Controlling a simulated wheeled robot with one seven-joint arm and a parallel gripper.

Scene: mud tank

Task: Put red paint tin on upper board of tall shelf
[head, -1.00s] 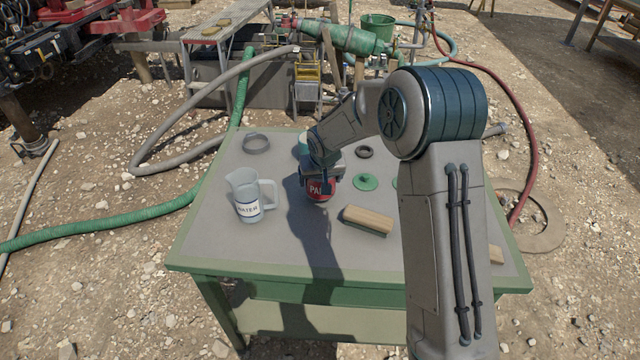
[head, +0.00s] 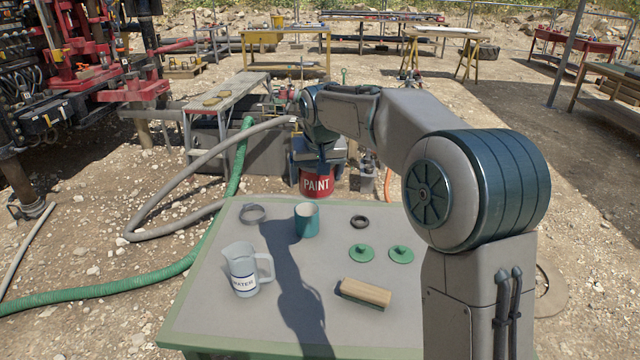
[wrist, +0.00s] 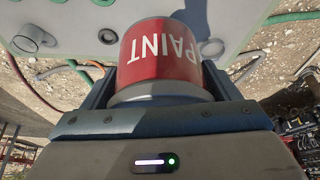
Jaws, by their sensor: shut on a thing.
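The red paint tin (head: 317,182) has a white PAINT label and hangs upright in my gripper (head: 318,160), raised above the far edge of the table. In the wrist view the tin (wrist: 162,58) sits between the two fingers of my gripper (wrist: 155,80), which are shut on it. The tin's top is hidden by the gripper in the head view. I cannot make out a tall shelf with an upper board in these frames.
On the green-edged table (head: 215,310) stand a water jug (head: 242,270), a teal cup (head: 307,220), a wooden brush (head: 365,292), green discs (head: 361,253) and a black ring (head: 360,221). A bench (head: 225,92) and a grey hose (head: 150,222) lie beyond.

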